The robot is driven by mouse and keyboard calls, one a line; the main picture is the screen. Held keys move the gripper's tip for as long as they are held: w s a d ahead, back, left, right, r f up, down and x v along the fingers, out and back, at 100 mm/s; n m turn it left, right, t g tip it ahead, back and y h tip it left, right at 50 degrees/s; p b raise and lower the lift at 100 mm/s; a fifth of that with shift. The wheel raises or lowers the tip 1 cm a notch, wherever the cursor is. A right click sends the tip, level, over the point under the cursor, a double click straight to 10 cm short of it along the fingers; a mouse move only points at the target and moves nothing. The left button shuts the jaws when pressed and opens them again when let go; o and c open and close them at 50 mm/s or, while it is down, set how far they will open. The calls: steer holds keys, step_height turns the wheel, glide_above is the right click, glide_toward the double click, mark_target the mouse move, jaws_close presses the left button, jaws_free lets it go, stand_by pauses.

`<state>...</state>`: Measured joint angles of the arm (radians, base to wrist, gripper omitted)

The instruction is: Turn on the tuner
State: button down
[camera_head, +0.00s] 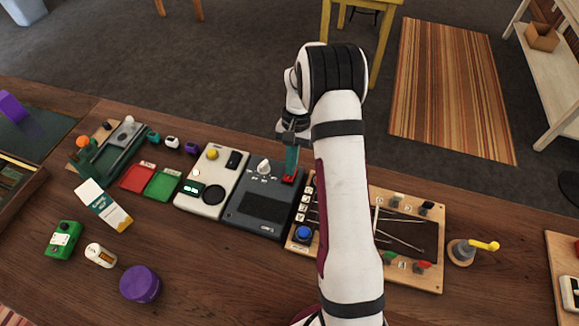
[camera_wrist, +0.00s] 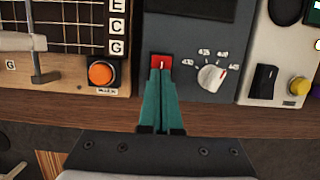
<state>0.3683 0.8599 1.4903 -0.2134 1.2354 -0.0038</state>
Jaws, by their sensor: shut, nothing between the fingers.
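A dark grey box, which looks like the tuner (camera_head: 242,225), lies on the bench left of my arm. Its large screen (camera_head: 263,206) is dark. It carries a white dial knob (camera_head: 264,166), also in the wrist view (camera_wrist: 211,77), and a red switch (camera_head: 287,180) at its far edge. The wrist view shows the red switch (camera_wrist: 155,60) with a white mark. My gripper (camera_head: 289,176) has teal fingers closed together, with nothing between them. In the wrist view the fingertips (camera_wrist: 161,72) overlap the lower part of the red switch. I cannot tell whether they touch or press it.
A cream box (camera_head: 203,199) with a yellow button and black switch sits left of it. A wooden fretboard panel (camera_head: 429,280) with an orange button (camera_wrist: 101,73) is on the other side, partly hidden by my arm. A purple jar (camera_head: 140,284) stands on the near bench.

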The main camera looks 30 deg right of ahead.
steer(key=v, duration=1.4)
steer(key=x, duration=0.9)
steer(key=a+x, duration=0.1)
steer(key=x, duration=0.4)
steer(key=shift+s+r, duration=0.15)
steer(key=shift+s, duration=0.25)
steer(key=shift+s+a+f, duration=0.1)
steer(key=shift+f, duration=0.15)
